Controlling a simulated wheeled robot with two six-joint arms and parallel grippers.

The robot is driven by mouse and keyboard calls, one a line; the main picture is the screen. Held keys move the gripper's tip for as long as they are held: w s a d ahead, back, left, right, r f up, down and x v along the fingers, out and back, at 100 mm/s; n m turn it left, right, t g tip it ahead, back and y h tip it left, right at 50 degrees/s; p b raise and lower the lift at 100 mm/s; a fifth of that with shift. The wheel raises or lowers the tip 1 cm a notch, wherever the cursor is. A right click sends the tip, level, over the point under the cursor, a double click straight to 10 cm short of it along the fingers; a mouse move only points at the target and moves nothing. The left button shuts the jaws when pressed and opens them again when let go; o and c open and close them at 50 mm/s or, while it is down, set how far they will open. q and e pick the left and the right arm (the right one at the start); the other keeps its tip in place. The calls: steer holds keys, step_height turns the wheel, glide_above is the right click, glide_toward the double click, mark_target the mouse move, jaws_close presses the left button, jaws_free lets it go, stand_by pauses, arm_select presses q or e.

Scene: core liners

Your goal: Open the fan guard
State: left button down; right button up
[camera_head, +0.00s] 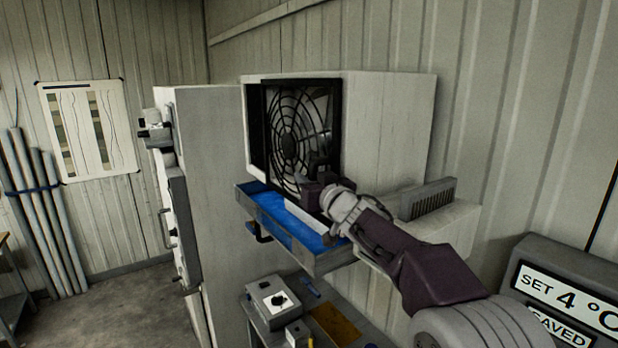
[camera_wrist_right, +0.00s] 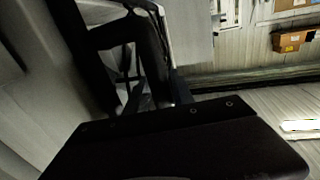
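The fan guard (camera_head: 288,135) is a black round wire grille in a square frame on the front of a white box-shaped unit. A dark strip shows along its left side; I cannot tell whether the guard stands ajar. My right gripper (camera_head: 318,188) is at the guard's lower right part, overlapping it in the head view. Whether it touches the guard, and how its fingers stand, is not clear. In the right wrist view, dark parts and a pale frame edge (camera_wrist_right: 165,30) show close up, too dark to tell apart. My left gripper is not in view.
A blue tray-like ledge (camera_head: 285,212) juts out under the guard. A tall grey cabinet (camera_head: 210,150) stands to the left. Below is a bench with a grey control box (camera_head: 272,300). A display sign (camera_head: 570,290) is at the lower right.

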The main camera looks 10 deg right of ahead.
steer(key=shift+w+a, duration=0.1)
steer(key=shift+a, duration=0.05)
jaws_close()
steer(key=shift+f, duration=0.1)
stand_by(1.1)
